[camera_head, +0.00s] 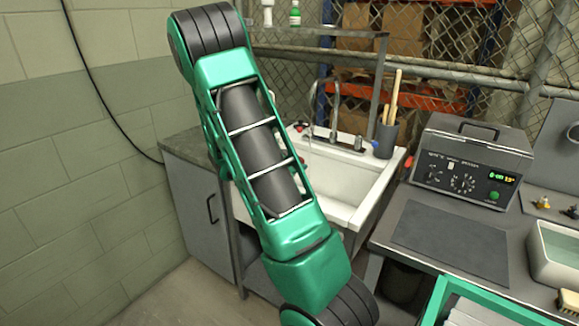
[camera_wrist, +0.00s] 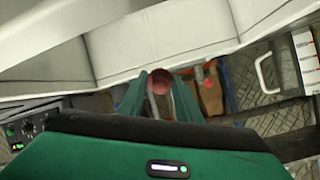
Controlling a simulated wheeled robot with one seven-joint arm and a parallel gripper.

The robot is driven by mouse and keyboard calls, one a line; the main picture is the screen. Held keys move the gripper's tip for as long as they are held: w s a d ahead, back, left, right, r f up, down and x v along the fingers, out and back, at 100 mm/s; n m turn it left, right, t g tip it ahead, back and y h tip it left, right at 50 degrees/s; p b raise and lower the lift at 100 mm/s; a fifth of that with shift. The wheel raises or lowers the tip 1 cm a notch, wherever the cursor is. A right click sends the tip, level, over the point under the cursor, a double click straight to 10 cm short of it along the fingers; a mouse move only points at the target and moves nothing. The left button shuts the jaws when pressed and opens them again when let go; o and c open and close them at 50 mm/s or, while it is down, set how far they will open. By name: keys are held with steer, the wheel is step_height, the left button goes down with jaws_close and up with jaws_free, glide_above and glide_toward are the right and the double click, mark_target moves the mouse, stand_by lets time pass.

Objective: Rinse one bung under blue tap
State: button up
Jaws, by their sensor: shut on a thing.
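A round reddish-brown bung (camera_wrist: 161,80) sits between the two green fingers of my gripper (camera_wrist: 160,94) in the wrist view, and the gripper is shut on it. The white sink (camera_head: 353,200) stands behind my arm in the head view, with a curved grey spout (camera_head: 336,90) at its back. The blue tap knob (camera_head: 376,144) is at the back right of the sink. A red knob (camera_head: 299,126) is at the back left. My arm covers part of the sink, and my gripper does not show in the head view.
A dark holder with wooden handles (camera_head: 386,138) stands beside the sink's back right. A grey machine with a lit display (camera_head: 472,160) and a dark mat (camera_head: 450,240) are on the right bench. A white tub (camera_head: 555,262) and brush (camera_head: 568,303) are farther right. A wall is left.

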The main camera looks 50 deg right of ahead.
steer(key=shift+d+r+x, duration=0.1)
steer(key=shift+r+x, duration=0.1)
steer(key=shift+x, duration=0.75)
steer(key=shift+d+r+x, duration=0.1)
steer(key=shift+r+x, duration=0.1)
steer(key=shift+x, duration=0.8)
steer(key=shift+d+r+x, duration=0.1)
steer(key=shift+r+x, duration=0.05)
steer(key=shift+x, duration=0.8)
steer(key=shift+a, duration=0.2)
stand_by(2.6)
steer(key=a+f+v, duration=0.1)
steer(key=f+v, duration=0.1)
steer(key=v, duration=1.2)
steer(key=shift+f, duration=0.3)
stand_by(0.6)
